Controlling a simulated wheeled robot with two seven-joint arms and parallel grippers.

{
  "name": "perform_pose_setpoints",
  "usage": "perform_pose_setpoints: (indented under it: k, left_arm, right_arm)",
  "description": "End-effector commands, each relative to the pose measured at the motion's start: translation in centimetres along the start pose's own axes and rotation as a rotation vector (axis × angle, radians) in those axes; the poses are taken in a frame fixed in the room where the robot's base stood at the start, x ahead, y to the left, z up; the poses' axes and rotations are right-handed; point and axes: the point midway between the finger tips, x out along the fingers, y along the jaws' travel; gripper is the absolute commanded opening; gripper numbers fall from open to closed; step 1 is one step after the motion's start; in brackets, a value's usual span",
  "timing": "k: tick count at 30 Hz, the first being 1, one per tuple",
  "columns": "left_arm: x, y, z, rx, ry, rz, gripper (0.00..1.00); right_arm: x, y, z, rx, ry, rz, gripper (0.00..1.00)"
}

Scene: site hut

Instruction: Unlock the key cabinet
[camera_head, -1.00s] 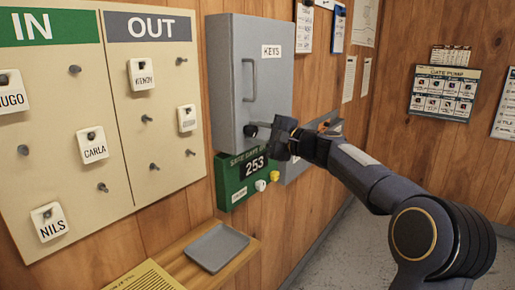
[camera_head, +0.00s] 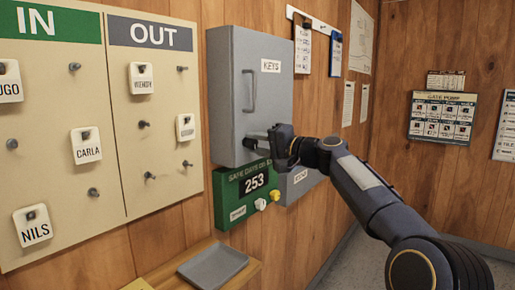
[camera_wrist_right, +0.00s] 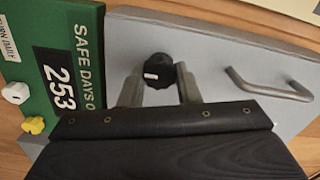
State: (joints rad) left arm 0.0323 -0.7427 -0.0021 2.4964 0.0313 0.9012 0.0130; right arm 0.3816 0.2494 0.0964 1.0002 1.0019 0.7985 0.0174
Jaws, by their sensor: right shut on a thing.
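The grey key cabinet (camera_head: 225,95), labelled KEYS, hangs on the wooden wall, and its door looks closed. A bar handle (camera_head: 251,92) is on the door; it also shows in the wrist view (camera_wrist_right: 270,88). A round black knob (camera_wrist_right: 158,72) with a short white mark sits low on the door. My right gripper (camera_head: 256,143) is at this knob, its two grey fingers on either side and shut on it. My left gripper is not in view.
Below the cabinet hangs a green counter sign (camera_head: 228,197) reading 253, with white and yellow buttons. A grey tray (camera_head: 213,264) sits on a wooden shelf. The IN/OUT tag board (camera_head: 110,190) is at left. A grey box (camera_head: 302,182) is right of the sign.

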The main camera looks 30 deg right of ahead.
Motion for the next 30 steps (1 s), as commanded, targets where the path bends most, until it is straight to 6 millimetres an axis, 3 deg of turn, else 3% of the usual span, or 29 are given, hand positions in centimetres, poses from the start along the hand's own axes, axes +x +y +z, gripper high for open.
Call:
perform_pose_setpoints:
  k: [13,14,18,26,30]
  left_arm:
    - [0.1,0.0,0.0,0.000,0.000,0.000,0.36]
    - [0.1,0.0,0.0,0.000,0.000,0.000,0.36]
    - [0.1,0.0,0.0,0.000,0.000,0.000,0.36]
    - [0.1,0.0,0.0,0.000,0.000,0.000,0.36]
    - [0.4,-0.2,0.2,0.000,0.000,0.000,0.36]
  right_arm:
    - [0.1,0.1,0.1,-0.010,-0.003,0.002,0.07]
    - [0.1,0.1,0.1,-0.010,-0.002,0.002,0.34]
    - [0.0,0.1,0.1,-0.009,-0.002,0.002,0.52]
    - [0.0,0.0,0.0,-0.009,-0.001,0.001,0.52]
    - [-1.1,0.1,0.0,-0.010,0.003,0.000,0.52]
